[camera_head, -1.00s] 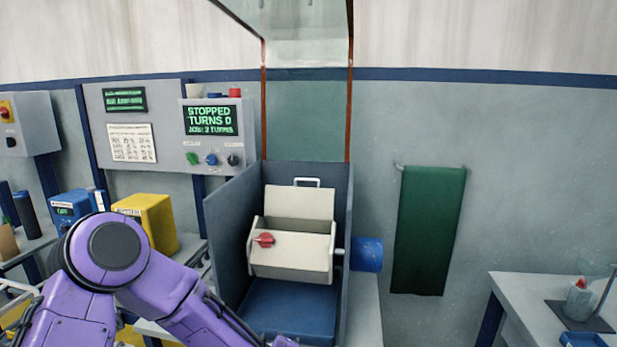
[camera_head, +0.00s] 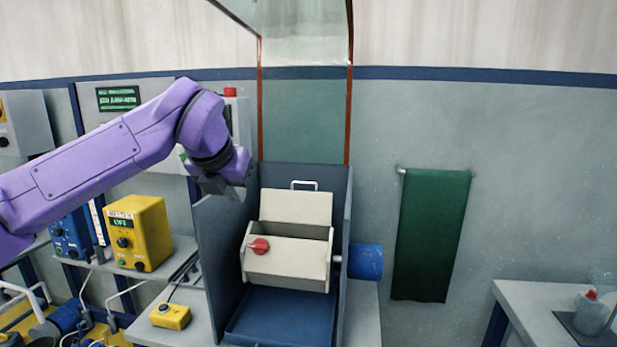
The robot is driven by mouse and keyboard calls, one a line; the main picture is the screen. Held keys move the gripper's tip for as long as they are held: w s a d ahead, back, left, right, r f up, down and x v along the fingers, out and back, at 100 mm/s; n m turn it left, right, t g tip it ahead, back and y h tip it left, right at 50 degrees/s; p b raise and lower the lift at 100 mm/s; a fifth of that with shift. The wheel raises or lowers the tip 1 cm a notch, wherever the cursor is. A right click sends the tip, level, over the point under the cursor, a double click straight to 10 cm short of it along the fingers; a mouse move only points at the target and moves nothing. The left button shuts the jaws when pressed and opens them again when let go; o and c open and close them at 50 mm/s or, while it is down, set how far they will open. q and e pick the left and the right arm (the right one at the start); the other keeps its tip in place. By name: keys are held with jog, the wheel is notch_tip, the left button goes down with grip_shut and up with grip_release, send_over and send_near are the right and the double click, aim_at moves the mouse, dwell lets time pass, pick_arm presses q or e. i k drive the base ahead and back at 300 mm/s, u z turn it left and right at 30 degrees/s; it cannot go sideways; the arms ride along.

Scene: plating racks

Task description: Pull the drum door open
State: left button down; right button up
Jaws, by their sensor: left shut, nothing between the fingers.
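The cream drum (camera_head: 285,262) sits inside a blue-grey open-fronted housing (camera_head: 226,262). Its door (camera_head: 295,207), a cream panel with a white handle (camera_head: 304,184) on its top edge, stands raised behind the drum's upper opening. A red knob (camera_head: 259,246) is on the drum's front left. My left gripper (camera_head: 222,188) is shut and empty, beside the top of the housing's left wall, left of the door and apart from its handle. Its fingertips are small and dark in the picture. My right gripper is not in view.
A clear guard (camera_head: 305,120) with orange edges is above the housing. A blue tray (camera_head: 285,315) lies below the drum. A yellow unit (camera_head: 140,233) and a yellow pendant (camera_head: 171,316) are at left. A green cloth (camera_head: 431,235) hangs at right.

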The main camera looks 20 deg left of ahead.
aim_at(310, 207)
jog(key=i, duration=0.85)
